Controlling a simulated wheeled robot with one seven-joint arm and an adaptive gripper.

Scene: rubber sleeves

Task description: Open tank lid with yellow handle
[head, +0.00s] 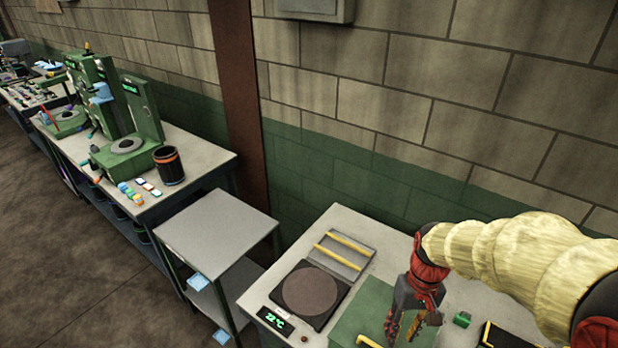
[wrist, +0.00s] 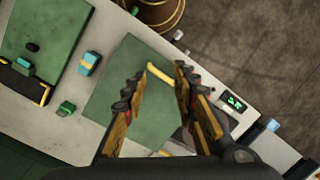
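The tank lid is a flat green square panel. It shows in the head view (head: 350,320), partly cut off at the bottom edge, and in the wrist view (wrist: 112,112). Its yellow handle (wrist: 160,74) is a short bar near the far edge in the wrist view; in the head view the handle (head: 367,341) is at the bottom edge. My gripper (head: 402,338) is over the lid, fingers pointing down. In the wrist view my gripper (wrist: 158,80) is open and empty, with the handle lying between and just beyond the fingertips. The fingers appear apart from it.
A hotplate (head: 310,294) with a 22 °C display and a grey tray with yellow bars (head: 356,266) share the bench. A blue-yellow block (wrist: 90,63) and a small green block (wrist: 66,108) lie beside the lid. A brown drum (wrist: 150,11) stands beyond. A grey cart (head: 216,232) stands left.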

